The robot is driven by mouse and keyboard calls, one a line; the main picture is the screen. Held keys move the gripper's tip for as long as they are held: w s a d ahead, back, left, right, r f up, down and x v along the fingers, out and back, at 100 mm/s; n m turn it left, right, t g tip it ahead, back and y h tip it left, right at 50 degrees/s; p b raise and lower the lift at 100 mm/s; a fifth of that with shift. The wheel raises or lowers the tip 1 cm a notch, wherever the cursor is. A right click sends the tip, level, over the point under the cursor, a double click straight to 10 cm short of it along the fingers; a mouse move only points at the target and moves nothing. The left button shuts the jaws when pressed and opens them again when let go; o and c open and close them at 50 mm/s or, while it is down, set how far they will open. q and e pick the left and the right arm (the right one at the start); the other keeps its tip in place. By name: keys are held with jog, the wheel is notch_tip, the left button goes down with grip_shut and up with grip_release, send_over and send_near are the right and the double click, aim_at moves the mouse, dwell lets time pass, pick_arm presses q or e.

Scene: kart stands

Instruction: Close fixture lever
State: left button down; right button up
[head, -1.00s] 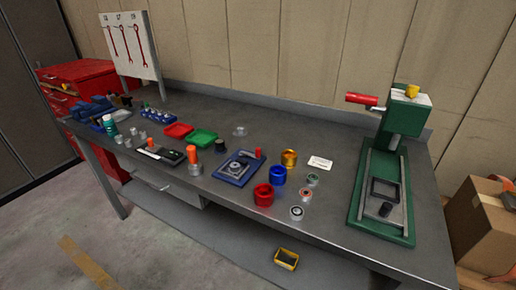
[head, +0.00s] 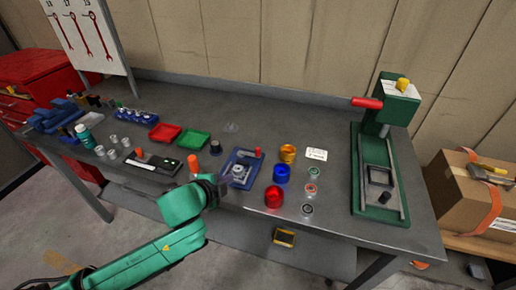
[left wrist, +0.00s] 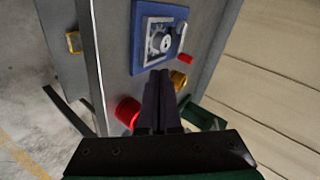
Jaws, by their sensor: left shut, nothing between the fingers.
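The fixture is a blue plate (head: 232,180) with a grey round part in its middle, lying near the front edge of the table. Its lever with a red grip (head: 257,150) is at the plate's far right corner. In the left wrist view the blue plate (left wrist: 141,62) is ahead of the fingers, and the red grip (left wrist: 185,59) sticks out beside it. My left gripper (head: 222,186) is at the plate's front left side in the head view. Its dark fingers (left wrist: 158,74) are shut and empty. Whether they touch the plate cannot be told. My right gripper is not in view.
A red cup (head: 273,197), a blue cup (head: 282,174) and a gold cup (head: 287,153) stand right of the fixture. An orange-topped piece (head: 194,163) stands to its left. A green press (head: 397,108) is at the right. The table behind the fixture is mostly clear.

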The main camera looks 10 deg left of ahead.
pick_arm(q)
jog(key=r+m, duration=0.1)
jog(key=w+r+m, duration=0.1)
jog(key=w+r+m+h, duration=0.1)
jog(key=m, duration=0.1)
jog(key=shift+d+t, duration=0.35)
jog(key=shift+t, duration=0.05)
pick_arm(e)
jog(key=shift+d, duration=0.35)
pick_arm(q)
jog(key=p, duration=0.2)
send_near(257, 152)
jog(key=f, duration=0.1)
jog(key=w+f, duration=0.1)
jog(key=f, duration=0.1)
jog(key=shift+w+d, duration=0.1)
jog(key=shift+w, duration=0.05)
jog(key=w, duration=0.3)
jog(key=shift+d, duration=0.35)
jog(key=shift+w+d+f+p, duration=0.15)
jog(key=shift+w+p, duration=0.15)
jog(key=shift+w, duration=0.2)
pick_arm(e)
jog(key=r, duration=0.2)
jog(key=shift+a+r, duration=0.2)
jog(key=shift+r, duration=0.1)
